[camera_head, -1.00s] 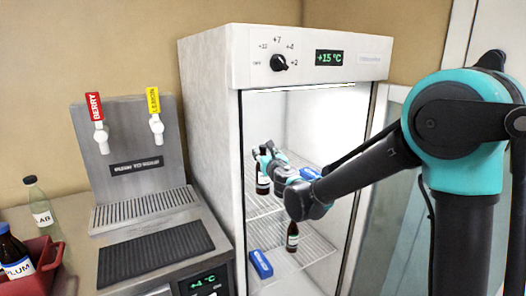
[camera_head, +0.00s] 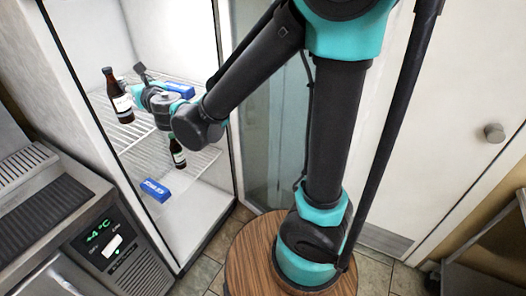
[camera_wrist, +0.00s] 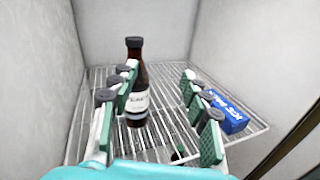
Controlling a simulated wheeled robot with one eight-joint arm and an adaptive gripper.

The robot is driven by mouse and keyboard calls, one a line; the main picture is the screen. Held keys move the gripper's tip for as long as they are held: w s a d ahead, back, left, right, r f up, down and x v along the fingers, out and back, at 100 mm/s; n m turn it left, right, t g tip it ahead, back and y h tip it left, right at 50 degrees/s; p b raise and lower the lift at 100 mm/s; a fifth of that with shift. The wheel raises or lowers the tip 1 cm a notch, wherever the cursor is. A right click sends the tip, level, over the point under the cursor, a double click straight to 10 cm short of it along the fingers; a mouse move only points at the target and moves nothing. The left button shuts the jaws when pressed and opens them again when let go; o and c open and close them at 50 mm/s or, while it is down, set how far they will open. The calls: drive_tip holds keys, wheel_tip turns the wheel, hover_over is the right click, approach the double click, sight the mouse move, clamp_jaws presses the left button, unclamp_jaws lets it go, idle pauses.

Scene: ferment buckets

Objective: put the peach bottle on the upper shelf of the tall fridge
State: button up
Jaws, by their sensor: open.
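The peach bottle (camera_wrist: 137,100), dark brown with a white label and black cap, stands upright on the upper wire shelf (camera_wrist: 165,137) of the tall fridge. In the head view the bottle (camera_head: 117,95) is at the left of the upper shelf. My gripper (camera_wrist: 160,78) is open inside the fridge, its green-padded fingers pointing inward. The bottle stands between the fingers' lines, close to the left finger; I cannot tell whether they touch. In the head view my gripper (camera_head: 138,90) is just right of the bottle.
A blue ice pack (camera_wrist: 226,111) lies on the upper shelf beside the right finger. Below are another dark bottle (camera_head: 177,152) and a blue pack (camera_head: 155,189). The fridge walls are close on both sides. A metal counter unit (camera_head: 60,200) stands left of the fridge.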

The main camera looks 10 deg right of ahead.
drive_tip(key=w+d+f+m+h, duration=0.2)
drive_tip(key=d+f+m+h, duration=0.15)
drive_tip(key=d+m, duration=0.55)
drive_tip(key=w+d+f+m+h, duration=0.2)
drive_tip(key=d+m+h, duration=0.25)
drive_tip(key=d, duration=0.75)
drive_tip(key=s+d+f+m+g+h, duration=0.1)
drive_tip(key=s+d+f+m+g, duration=0.15)
drive_tip(key=d+m, duration=0.3)
drive_tip(key=s+d+f+m+g+h, duration=0.1)
drive_tip(key=s+d+f+m+h, duration=0.1)
drive_tip(key=d+f+m, duration=0.35)
drive_tip(key=s+d+f+m+g+y, duration=0.1)
drive_tip(key=s+d+f+m+g, duration=0.3)
drive_tip(key=s+f+m, duration=0.2)
drive_tip(key=s+d+f+m+g+y, duration=0.1)
drive_tip(key=s+d+f+m+g, duration=0.2)
drive_tip(key=s+m, duration=0.7)
drive_tip(key=s+d+f, duration=0.2)
drive_tip(key=s+f, duration=0.1)
drive_tip(key=shift+s+d+f+g, duration=0.15)
drive_tip(key=shift+s+g, duration=0.05)
drive_tip(key=shift+g, duration=0.15)
